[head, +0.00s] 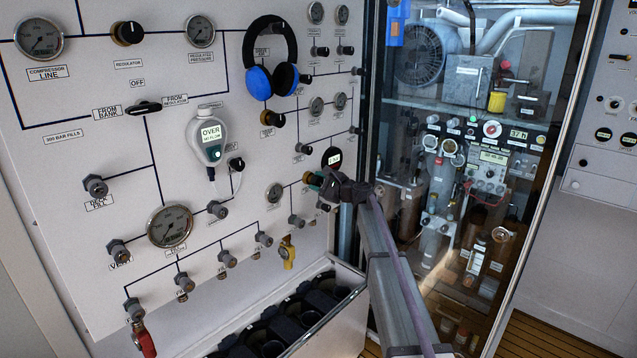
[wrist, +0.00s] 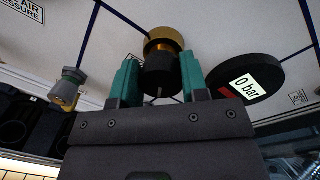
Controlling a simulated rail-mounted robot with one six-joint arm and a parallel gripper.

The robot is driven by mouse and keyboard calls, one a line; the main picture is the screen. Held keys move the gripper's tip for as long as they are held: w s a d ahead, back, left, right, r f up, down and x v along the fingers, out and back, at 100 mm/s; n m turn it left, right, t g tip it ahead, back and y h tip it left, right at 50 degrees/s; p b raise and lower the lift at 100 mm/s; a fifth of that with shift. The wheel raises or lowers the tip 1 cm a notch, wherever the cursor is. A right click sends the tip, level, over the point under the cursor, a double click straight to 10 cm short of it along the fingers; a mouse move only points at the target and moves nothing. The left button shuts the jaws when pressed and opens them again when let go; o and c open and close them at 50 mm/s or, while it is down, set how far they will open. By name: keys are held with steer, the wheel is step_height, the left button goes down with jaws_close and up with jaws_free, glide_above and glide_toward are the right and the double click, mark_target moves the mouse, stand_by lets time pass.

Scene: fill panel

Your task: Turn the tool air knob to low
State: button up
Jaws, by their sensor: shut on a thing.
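The tool air knob (wrist: 160,72) is black with a brass ring at its base on the white panel. It sits between the teal fingers of my gripper (wrist: 160,85) in the wrist view, and the fingers are shut on its sides. In the head view my gripper (head: 318,182) is at the lower right of the panel and hides most of the knob. Only a brass edge of the knob (head: 307,177) shows there. I cannot read the knob's setting. A round black gauge reading 0 bar (wrist: 247,84) is beside the knob; it also shows in the head view (head: 331,157).
A grey fitting (wrist: 68,88) stands out from the panel left of the knob in the wrist view. Blue and black headphones (head: 271,75) hang higher on the panel. An open bin with black holders (head: 285,320) lies below. A glass-fronted cabinet (head: 470,150) stands at the right.

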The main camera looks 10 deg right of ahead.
steer(key=n, duration=0.7)
steer(key=shift+f+n+h, duration=0.1)
steer(key=shift+n+h, duration=0.3)
steer(key=n, duration=0.4)
steer(key=shift+t, duration=0.3)
steer(key=n, duration=0.3)
steer(key=shift+f+n+h, duration=0.1)
steer(key=shift+n+h, duration=0.2)
steer(key=n, duration=0.6)
steer(key=shift+t, duration=0.4)
steer(key=n+b, duration=0.1)
steer(key=n, duration=0.5)
steer(key=shift+d, duration=0.1)
steer(key=shift+n, duration=0.4)
steer(key=o, duration=0.9)
steer(key=shift+w, duration=0.1)
